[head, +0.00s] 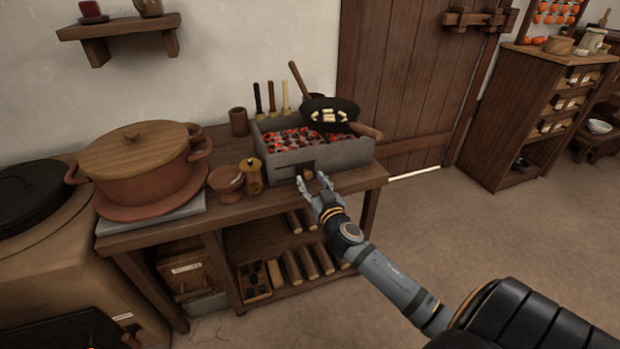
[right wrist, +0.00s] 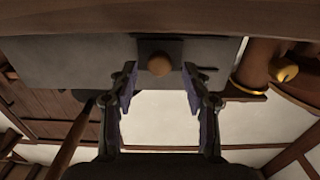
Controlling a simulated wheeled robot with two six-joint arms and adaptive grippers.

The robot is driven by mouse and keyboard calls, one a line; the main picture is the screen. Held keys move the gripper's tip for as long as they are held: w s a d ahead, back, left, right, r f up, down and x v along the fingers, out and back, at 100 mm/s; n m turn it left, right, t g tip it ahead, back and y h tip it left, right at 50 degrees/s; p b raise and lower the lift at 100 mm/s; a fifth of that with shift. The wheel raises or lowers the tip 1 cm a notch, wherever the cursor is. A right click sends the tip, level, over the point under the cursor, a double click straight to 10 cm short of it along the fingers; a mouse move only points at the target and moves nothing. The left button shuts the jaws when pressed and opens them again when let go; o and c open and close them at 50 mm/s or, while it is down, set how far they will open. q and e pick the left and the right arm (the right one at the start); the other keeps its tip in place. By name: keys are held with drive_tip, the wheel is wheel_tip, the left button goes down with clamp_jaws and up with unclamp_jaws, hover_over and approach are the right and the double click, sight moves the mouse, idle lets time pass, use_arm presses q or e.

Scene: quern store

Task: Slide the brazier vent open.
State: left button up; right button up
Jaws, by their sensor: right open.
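The brazier (head: 350,153) is a grey box of glowing coals on the wooden bench. Low on its front is a dark vent plate (head: 304,170) with a round wooden knob (head: 321,175). The knob also shows in the right wrist view (right wrist: 159,64), on the dark plate (right wrist: 174,49). My right gripper (head: 318,187) is open in front of the knob. In the right wrist view its fingertips (right wrist: 161,72) stand apart on either side of the knob, with gaps at both sides. How far the vent is open I cannot tell. My left gripper is not in view.
A small jar (head: 251,180) and a bowl (head: 225,181) stand left of the vent, near a large lidded pot (head: 146,163). The floor right of the bench is clear.

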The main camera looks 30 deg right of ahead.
drive_tip(key=shift+x, duration=1)
clamp_jaws()
